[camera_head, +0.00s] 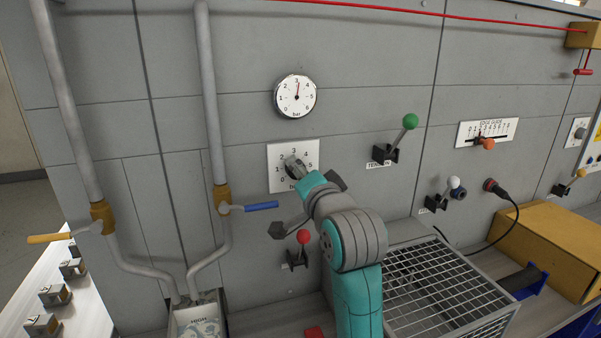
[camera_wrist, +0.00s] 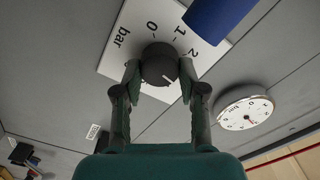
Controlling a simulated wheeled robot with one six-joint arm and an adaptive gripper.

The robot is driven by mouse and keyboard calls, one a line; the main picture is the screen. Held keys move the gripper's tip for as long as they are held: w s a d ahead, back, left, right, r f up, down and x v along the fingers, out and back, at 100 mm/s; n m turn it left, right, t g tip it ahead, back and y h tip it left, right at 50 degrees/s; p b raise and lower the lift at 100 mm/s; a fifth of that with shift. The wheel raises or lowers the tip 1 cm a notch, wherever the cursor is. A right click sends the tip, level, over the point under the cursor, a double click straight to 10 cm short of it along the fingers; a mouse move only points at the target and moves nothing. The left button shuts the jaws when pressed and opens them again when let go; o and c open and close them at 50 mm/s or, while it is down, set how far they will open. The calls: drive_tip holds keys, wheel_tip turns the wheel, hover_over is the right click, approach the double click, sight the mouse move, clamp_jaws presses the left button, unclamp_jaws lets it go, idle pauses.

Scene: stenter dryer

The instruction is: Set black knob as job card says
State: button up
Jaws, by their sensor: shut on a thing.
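The black knob (camera_wrist: 158,60) sits on a white square plate marked "bar" (camera_wrist: 122,70) with a number scale. My gripper (camera_wrist: 160,76) is shut on it, one finger on each side. The knob's white mark points down and slightly right in the wrist view, past the 2; the numbers there are hidden. In the head view the plate (camera_head: 273,178) shows on the grey wall, and my gripper (camera_head: 294,167) covers most of the knob. The round bar gauge (camera_head: 295,96) above has its needle near 3; it also shows in the wrist view (camera_wrist: 245,113). No readable job card shows.
A blue valve handle (camera_head: 262,206) is close below left of the plate, and a red-knobbed lever (camera_head: 303,237) is below it. A green-knobbed lever (camera_head: 410,121) stands out to the right. A wire basket (camera_head: 440,285) lies below right.

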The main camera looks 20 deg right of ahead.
drive_tip(key=m, duration=0.6)
drive_tip(key=shift+f+m, duration=0.15)
drive_tip(key=shift+m, duration=0.15)
idle(0.5)
drive_tip(key=o, duration=1.1)
drive_tip(key=shift+o, duration=0.2)
drive_tip(key=s, duration=0.7)
drive_tip(key=shift+s, duration=0.25)
